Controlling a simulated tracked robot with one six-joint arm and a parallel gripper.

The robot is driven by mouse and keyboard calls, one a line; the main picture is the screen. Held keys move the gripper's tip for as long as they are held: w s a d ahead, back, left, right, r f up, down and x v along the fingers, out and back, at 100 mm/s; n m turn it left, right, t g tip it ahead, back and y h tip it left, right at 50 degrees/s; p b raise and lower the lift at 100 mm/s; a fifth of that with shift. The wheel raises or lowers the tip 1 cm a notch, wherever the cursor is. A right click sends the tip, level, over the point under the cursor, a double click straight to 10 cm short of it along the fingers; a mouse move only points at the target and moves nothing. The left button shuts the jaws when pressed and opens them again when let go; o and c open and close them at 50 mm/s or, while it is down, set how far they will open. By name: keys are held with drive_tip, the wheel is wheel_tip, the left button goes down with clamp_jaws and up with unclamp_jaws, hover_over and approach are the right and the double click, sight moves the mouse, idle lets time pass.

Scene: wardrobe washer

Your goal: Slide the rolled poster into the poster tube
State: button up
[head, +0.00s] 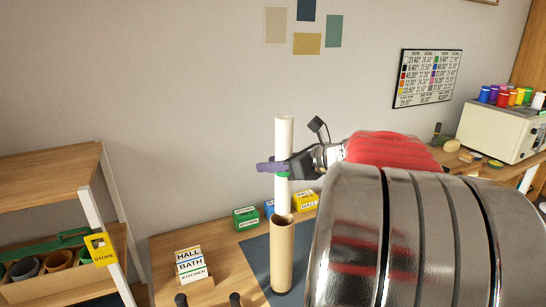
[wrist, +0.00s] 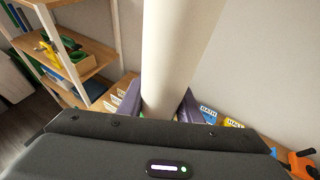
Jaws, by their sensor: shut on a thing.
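The rolled poster (head: 284,140), a pale upright roll, stands above the brown cardboard poster tube (head: 282,260) in the head view. My gripper (head: 281,168) is shut on the poster around its middle, with purple fingertips on either side. The poster's lower end is at the tube's open top; I cannot tell whether it is just inside or only in front of the rim. The tube stands upright on a dark mat. In the wrist view the poster (wrist: 180,50) rises between the fingers (wrist: 160,108), and the tube is hidden behind the gripper body.
Green, blue and yellow labelled boxes (head: 305,201) stand behind the tube. A card holder (head: 193,268) is at the left of the table (head: 225,255). A shelf (head: 50,175) stands at far left. A cream machine (head: 498,130) with coloured spools is at far right.

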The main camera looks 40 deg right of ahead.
wheel_tip(320, 180, down, 8)
idle(0.8)
idle(0.3)
drive_tip(key=o, duration=1.3)
drive_tip(key=shift+c, duration=0.2)
drive_tip(key=shift+s, duration=0.15)
drive_tip(key=v, duration=1.3)
drive_tip(key=shift+s, duration=0.25)
